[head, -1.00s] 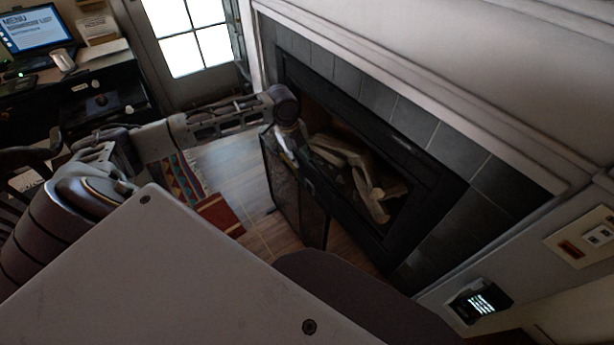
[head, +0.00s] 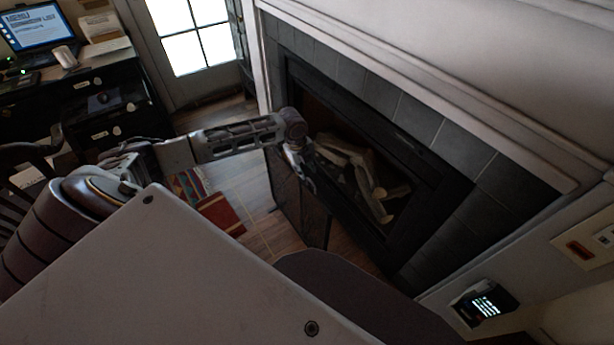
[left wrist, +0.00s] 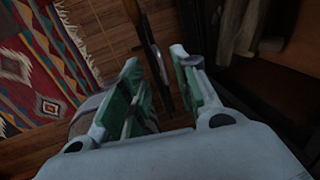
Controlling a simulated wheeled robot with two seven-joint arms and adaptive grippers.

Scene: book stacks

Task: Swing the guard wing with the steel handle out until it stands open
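The fireplace guard (head: 315,217) is a dark folding screen with upright panels, standing in front of the firebox. My left gripper (head: 304,172) is at the top of the guard, pointing down, and covers part of its upper edge. In the left wrist view the two fingers of my left gripper (left wrist: 155,60) are apart. A thin dark upright edge with a paler, metallic strip (left wrist: 158,62) lies in the gap between them. I cannot tell whether the strip is the steel handle, or whether a finger touches it. My right gripper is out of view.
The firebox with pale logs (head: 372,190) is right of the guard, within a dark tiled surround (head: 455,150). A patterned rug (head: 218,212) lies on the wooden floor to the left. A desk with a laptop (head: 40,28) and a glazed door stand further back.

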